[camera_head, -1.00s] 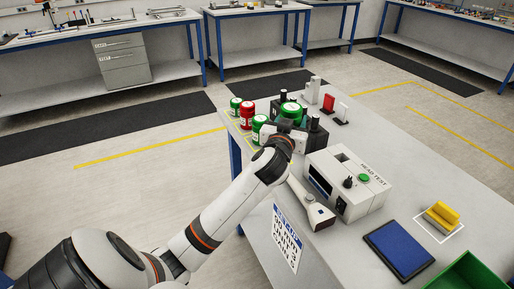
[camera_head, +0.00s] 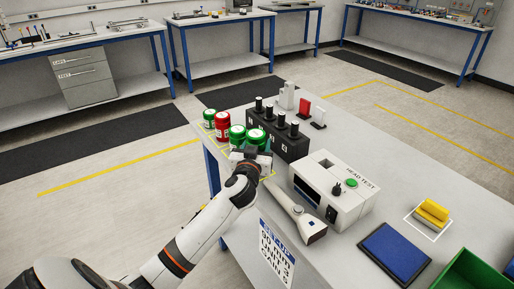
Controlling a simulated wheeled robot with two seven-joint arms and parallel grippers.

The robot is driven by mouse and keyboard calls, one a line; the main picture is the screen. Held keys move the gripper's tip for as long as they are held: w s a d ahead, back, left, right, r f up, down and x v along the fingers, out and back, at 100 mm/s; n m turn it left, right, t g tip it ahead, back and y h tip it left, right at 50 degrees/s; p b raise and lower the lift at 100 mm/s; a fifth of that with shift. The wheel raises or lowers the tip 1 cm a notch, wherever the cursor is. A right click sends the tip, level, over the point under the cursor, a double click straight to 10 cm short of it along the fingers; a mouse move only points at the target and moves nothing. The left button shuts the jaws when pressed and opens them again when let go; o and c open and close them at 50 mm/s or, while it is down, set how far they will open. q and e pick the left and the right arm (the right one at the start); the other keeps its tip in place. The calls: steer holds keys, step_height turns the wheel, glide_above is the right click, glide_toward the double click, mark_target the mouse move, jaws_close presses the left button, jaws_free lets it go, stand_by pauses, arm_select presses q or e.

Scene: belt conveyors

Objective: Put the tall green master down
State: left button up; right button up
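My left gripper (camera_head: 251,155) is low over the near left part of the table, right against a green can with a white label (camera_head: 256,137). This can stands upright at the right end of a short row, and the gripper hides its lower part. I cannot see whether the fingers still press on it or whether its base touches the table. Another green can (camera_head: 237,136) is close on its left, then a red can (camera_head: 222,126) and a smaller green can (camera_head: 209,117). My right gripper is not in view.
A black fixture with several knobs (camera_head: 291,144) stands just right of the cans. A white head tester (camera_head: 335,190) and a handheld scanner (camera_head: 297,212) are nearer. A blue pad (camera_head: 394,250), yellow block (camera_head: 432,212) and green bin (camera_head: 475,272) lie at right.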

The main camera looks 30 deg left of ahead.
arm_select(q)
steer(key=shift+f, duration=0.15)
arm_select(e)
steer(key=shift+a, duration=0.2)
arm_select(q)
steer(key=shift+f, duration=0.2)
steer(key=o, duration=1.4)
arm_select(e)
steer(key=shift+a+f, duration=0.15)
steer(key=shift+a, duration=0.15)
arm_select(q)
steer(key=shift+r, duration=0.1)
